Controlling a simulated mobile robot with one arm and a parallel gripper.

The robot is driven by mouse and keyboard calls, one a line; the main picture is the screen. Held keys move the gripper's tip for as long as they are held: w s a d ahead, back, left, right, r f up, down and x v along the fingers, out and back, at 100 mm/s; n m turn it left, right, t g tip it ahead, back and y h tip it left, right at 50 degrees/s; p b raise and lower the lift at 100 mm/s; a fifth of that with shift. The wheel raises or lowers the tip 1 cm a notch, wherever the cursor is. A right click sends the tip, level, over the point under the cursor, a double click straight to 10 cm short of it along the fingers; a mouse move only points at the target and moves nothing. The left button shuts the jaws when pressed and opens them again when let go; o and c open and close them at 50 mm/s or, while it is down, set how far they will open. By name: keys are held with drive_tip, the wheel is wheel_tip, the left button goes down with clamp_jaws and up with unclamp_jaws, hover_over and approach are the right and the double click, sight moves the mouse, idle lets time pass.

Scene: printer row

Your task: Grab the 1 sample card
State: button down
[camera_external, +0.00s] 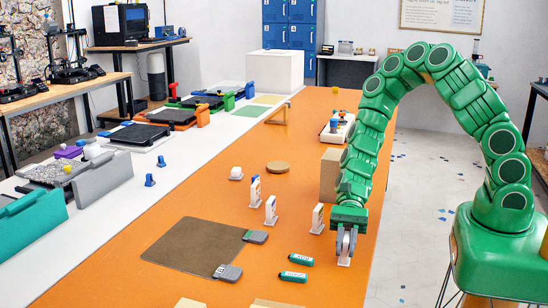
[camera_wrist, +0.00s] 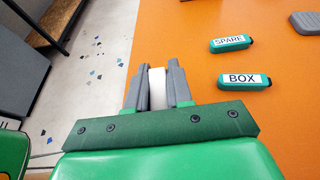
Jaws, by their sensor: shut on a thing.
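My gripper (camera_external: 346,243) points down at the right edge of the orange table and is shut on a white card (camera_external: 345,261). In the wrist view, my gripper (camera_wrist: 158,85) has its two grey fingers on either side of the white card (camera_wrist: 157,89). No number on it can be read. Three similar upright white sample cards stand to the left: one close by (camera_external: 318,218), one in the middle (camera_external: 271,210) and one farther back (camera_external: 255,190). Their marks are too small to read. I cannot tell whether the held card touches the table.
Green "BOX" (camera_external: 293,276) and "SPARE" (camera_external: 300,260) tags lie left of my gripper; the BOX tag (camera_wrist: 244,81) and SPARE tag (camera_wrist: 230,43) show in the wrist view. A brown mat (camera_external: 195,248) lies farther left. A cardboard box (camera_external: 330,175) stands behind my gripper.

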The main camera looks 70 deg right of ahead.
drive_tip(key=shift+r, duration=5)
